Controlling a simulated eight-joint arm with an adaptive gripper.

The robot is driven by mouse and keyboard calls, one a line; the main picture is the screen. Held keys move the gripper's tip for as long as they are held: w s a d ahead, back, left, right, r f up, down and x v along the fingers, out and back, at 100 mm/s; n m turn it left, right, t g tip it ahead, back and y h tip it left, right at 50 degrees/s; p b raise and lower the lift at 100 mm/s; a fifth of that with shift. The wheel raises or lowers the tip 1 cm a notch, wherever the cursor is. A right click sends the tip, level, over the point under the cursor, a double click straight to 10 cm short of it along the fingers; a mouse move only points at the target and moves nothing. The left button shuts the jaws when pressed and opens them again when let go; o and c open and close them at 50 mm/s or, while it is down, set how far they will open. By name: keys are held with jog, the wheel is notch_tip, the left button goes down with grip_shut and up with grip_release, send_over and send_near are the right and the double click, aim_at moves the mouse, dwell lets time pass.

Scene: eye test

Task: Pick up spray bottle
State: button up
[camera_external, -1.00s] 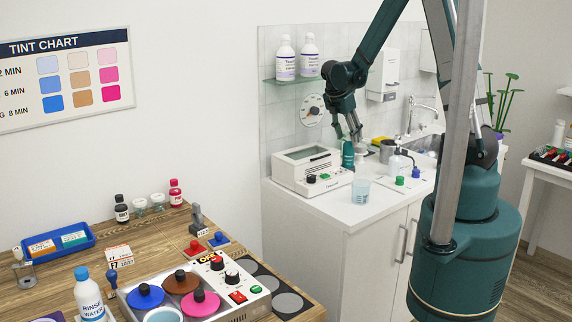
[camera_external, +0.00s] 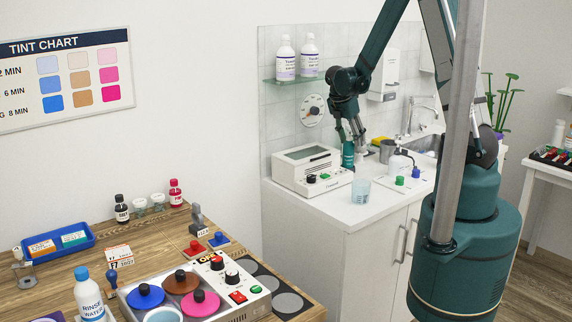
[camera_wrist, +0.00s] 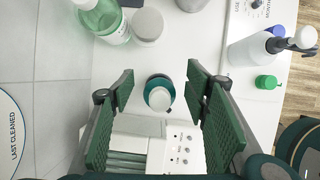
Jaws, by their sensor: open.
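A teal bottle (camera_external: 348,156) with a pale cap stands upright on the white counter, right of the white device. In the wrist view the teal bottle (camera_wrist: 153,82) is seen from above, between the spread fingers. My gripper (camera_external: 351,138) is open and empty, pointing down just above the bottle; its fingers hide the bottle's top in the external view. In the wrist view my gripper's green pads (camera_wrist: 158,98) stand apart from it on both sides. A white bottle with a dark nozzle (camera_wrist: 252,52) stands to the right. I cannot tell which of the two is the spray bottle.
A white device (camera_external: 312,171) stands close left of the teal bottle. A clear green bottle (camera_wrist: 115,28) and a grey jar (camera_wrist: 147,24) are close in the wrist view.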

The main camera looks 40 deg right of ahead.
jog(key=shift+x, duration=1.25)
jog(key=c, duration=1.1)
